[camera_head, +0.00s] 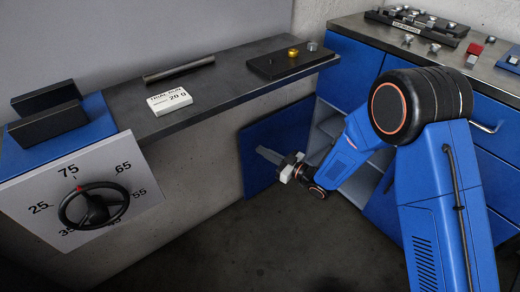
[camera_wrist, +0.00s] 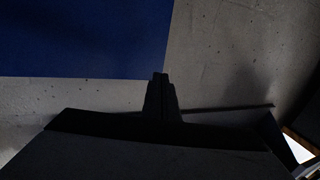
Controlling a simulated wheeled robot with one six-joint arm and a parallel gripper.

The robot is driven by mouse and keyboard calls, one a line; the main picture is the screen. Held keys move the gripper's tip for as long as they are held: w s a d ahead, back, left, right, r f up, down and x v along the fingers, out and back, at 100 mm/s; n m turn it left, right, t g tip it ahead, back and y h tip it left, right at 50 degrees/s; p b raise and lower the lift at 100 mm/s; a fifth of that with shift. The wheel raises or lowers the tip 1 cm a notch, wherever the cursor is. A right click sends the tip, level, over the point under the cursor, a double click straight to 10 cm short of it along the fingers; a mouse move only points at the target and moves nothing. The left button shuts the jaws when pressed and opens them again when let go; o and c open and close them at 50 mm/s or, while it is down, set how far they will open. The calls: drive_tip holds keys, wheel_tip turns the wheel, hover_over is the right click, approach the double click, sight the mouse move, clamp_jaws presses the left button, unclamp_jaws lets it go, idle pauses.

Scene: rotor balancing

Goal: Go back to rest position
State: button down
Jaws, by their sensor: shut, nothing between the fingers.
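My gripper (camera_head: 261,151) is low in front of the blue cabinet, below the bench top, with its fingers pointing left in the head view. In the wrist view the dark fingers (camera_wrist: 160,78) are together, with nothing between them. My blue arm comes down from the right, bent at a large dark joint. The gripper appears apart from the nearby surfaces, though its exact gap to the blue panel behind it cannot be told.
A dark bench (camera_head: 230,90) holds a bar (camera_head: 179,68), a "20 g" card (camera_head: 169,101) and a black block with a brass piece (camera_head: 293,52). A handwheel dial (camera_head: 94,208) is at left. A blue panel (camera_head: 252,165) stands beside open shelves. The floor (camera_head: 250,245) is clear.

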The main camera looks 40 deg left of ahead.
drive_tip(key=s+d, duration=0.2)
drive_tip(key=d, duration=0.5)
drive_tip(key=w+d+r+m+t+h, duration=0.2)
drive_tip(key=w+d+r+t+h, duration=0.15)
drive_tip(key=w+d+r, duration=0.4)
drive_tip(key=w+d+r+m+t+h, duration=0.2)
drive_tip(key=w+d+r+t, duration=0.2)
drive_tip(key=w+d, duration=0.5)
drive_tip(key=w+d+r+m+t+h, duration=0.25)
drive_tip(key=d+r, duration=0.25)
drive_tip(key=d, duration=0.6)
drive_tip(key=w+d+r+m+t+h, duration=0.1)
drive_tip(key=w+d+r+m+h, duration=0.25)
drive_tip(key=d, duration=0.75)
drive_tip(key=s+d+r+m+g+h, duration=0.1)
drive_tip(key=s+d+r+m+h, duration=0.15)
drive_tip(key=s+d, duration=0.6)
drive_tip(key=s+d+r+m+h, duration=0.25)
drive_tip(key=s+d, duration=0.25)
drive_tip(key=d, duration=0.7)
drive_tip(key=s+d+m+g, duration=0.1)
drive_tip(key=s+d, duration=0.3)
drive_tip(key=s, duration=0.7)
drive_tip(key=s+d+m+g+h, duration=0.1)
drive_tip(key=s+d+m+g, duration=0.1)
drive_tip(key=s, duration=0.9)
drive_tip(key=shift+d+f+m+g, duration=0.25)
drive_tip(key=shift+d+g, duration=0.35)
drive_tip(key=shift+d, duration=0.3)
